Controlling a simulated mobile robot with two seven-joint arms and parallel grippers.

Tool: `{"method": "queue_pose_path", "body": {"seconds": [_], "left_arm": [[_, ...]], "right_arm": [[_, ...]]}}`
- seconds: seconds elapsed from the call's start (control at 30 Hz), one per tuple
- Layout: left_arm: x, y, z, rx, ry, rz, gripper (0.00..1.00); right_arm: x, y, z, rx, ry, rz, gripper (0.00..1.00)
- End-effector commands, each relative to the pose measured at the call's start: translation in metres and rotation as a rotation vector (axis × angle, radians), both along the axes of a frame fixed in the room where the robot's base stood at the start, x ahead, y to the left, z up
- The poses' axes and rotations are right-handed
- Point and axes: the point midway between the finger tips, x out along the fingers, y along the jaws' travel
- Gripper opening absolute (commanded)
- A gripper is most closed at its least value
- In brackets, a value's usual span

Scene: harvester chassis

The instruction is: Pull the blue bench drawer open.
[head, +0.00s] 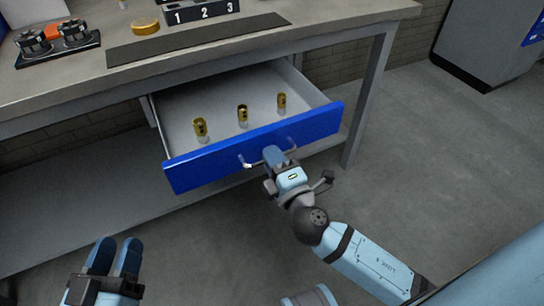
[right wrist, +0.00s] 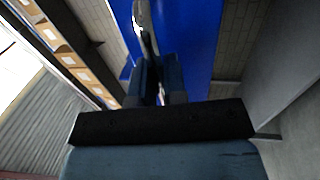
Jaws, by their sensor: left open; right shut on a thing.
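The blue bench drawer (head: 210,168) is pulled out from under the bench, and its grey interior shows. Several small brass-coloured cylinders stand inside, such as the middle one (head: 242,114). My right gripper (head: 276,156) is shut on the drawer's handle (head: 245,162), at the front panel. In the right wrist view the fingers (right wrist: 158,80) close around the handle (right wrist: 142,18) against the blue panel (right wrist: 188,40). My left gripper (head: 118,262) is open and empty, low at the left, away from the drawer.
The bench top (head: 80,90) carries a black tray with round parts (head: 58,45), a yellow disc (head: 145,26), a numbered block (head: 200,10) and a dark strip (head: 195,40). A bench leg (head: 368,95) stands right of the drawer. The floor (head: 440,160) to the right is clear.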

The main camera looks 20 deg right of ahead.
Motion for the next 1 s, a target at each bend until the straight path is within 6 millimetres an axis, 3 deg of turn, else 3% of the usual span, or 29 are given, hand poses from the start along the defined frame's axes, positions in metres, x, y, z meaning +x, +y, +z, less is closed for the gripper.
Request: {"method": "queue_pose_path", "body": {"seconds": [0.3, 0.33, 0.4, 0.73, 0.87, 0.97, 1.0], "left_arm": [[0.001, 0.0, 0.0, 0.0, -0.004, 0.001, 0.43], [0.001, 0.0, 0.0, 0.0, -0.004, 0.001, 0.43], [0.001, 0.0, 0.0, 0.0, -0.004, 0.001, 0.43], [0.001, 0.0, 0.002, -0.001, -0.004, 0.001, 0.43], [-0.001, 0.001, 0.014, -0.015, -0.032, 0.009, 0.43], [-0.003, 0.003, 0.03, -0.034, -0.07, 0.024, 0.43], [-0.002, 0.005, 0.027, -0.019, -0.052, 0.033, 0.43]], "right_arm": [[0.0, -0.001, 0.001, 0.0, -0.001, -0.002, 0.0], [0.0, -0.001, 0.001, 0.0, -0.001, -0.002, 0.19], [0.0, -0.001, 0.001, 0.0, -0.001, -0.002, 0.35], [0.0, 0.0, 0.004, 0.0, -0.001, -0.001, 0.36], [0.0, 0.0, 0.019, 0.001, -0.001, -0.001, 0.36], [0.0, 0.0, 0.042, 0.002, -0.005, -0.001, 0.36], [0.0, 0.0, 0.053, 0.003, -0.007, 0.0, 0.45]]}}
